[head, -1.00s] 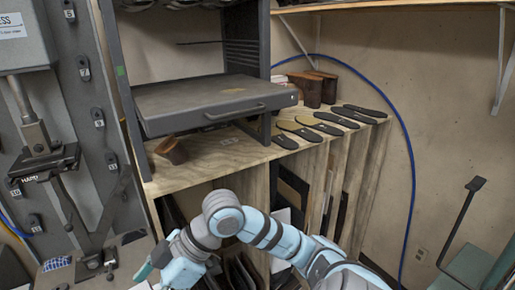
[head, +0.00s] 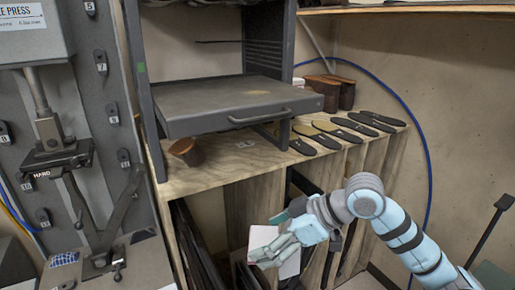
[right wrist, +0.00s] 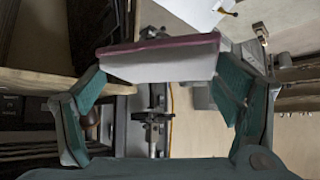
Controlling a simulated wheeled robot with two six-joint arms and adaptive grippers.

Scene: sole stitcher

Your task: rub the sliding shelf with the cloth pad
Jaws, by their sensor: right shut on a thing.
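The sliding shelf (head: 200,110) is a grey metal slab with a bar handle on its front edge, in the grey rack in the head view. A brownish patch shows on its top toward the right. My right gripper (head: 272,250) is below and in front of the shelf, apart from it. It is shut on the cloth pad (head: 262,238), a pale block. In the right wrist view the pad (right wrist: 160,66) spans the two fingertips and shows a dark red edge. My left gripper is out of view.
Grey rack posts (head: 148,95) flank the shelf. A press (head: 60,155) stands at left. Room in front of the shelf looks clear.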

